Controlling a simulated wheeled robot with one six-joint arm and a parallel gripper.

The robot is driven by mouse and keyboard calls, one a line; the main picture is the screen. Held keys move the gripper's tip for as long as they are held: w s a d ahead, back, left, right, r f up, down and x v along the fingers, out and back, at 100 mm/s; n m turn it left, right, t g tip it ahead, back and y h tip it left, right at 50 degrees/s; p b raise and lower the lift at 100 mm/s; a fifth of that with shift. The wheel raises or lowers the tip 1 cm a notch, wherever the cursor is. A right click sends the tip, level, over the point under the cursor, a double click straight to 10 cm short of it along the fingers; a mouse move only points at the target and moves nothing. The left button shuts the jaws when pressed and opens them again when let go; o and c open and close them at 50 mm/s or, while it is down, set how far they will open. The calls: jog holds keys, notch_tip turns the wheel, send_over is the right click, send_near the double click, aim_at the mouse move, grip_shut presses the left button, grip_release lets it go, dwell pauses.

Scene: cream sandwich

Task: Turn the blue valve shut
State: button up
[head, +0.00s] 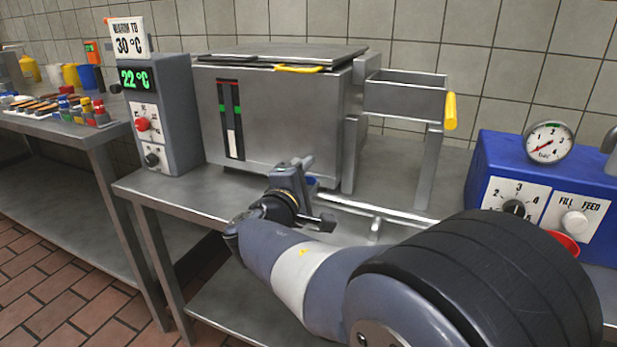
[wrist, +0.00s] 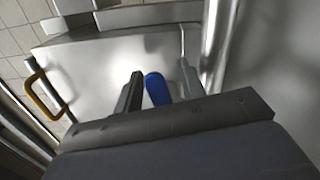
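The blue valve handle (wrist: 157,88) shows in the wrist view as a rounded blue lever between the two fingers of my gripper (wrist: 160,72). It lies closer to the left finger, with a gap to the right finger. My gripper is open around it, not visibly clamped. In the head view my gripper (head: 312,196) is at the front of the steel tank, low near the pipe. The rest of the valve is hidden by my gripper.
A steel tank (head: 285,125) with a lid stands behind my gripper. A pale pipe (head: 375,210) runs right from there. A grey control box (head: 165,120) reading 22 °C stands left. A blue filler unit (head: 500,160) with a gauge (head: 548,142) stands right.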

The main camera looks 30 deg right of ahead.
jog(key=shift+c, duration=0.5)
grip_shut()
jog(key=shift+r, duration=0.15)
jog(key=shift+w+a+r+n+p, duration=0.55)
jog(key=shift+w+r+n+p, duration=0.15)
jog(key=shift+n+p, duration=1.95)
jog(key=shift+w+a+r+n+p, duration=0.6)
jog(key=shift+w+r+n+p, duration=0.15)
jog(key=shift+n+p, duration=1.85)
jog(key=shift+w+a+r+n+p, duration=0.55)
jog(key=shift+w+r+n+p, duration=0.15)
jog(key=shift+n+p, duration=1.95)
jog(key=shift+f, duration=0.1)
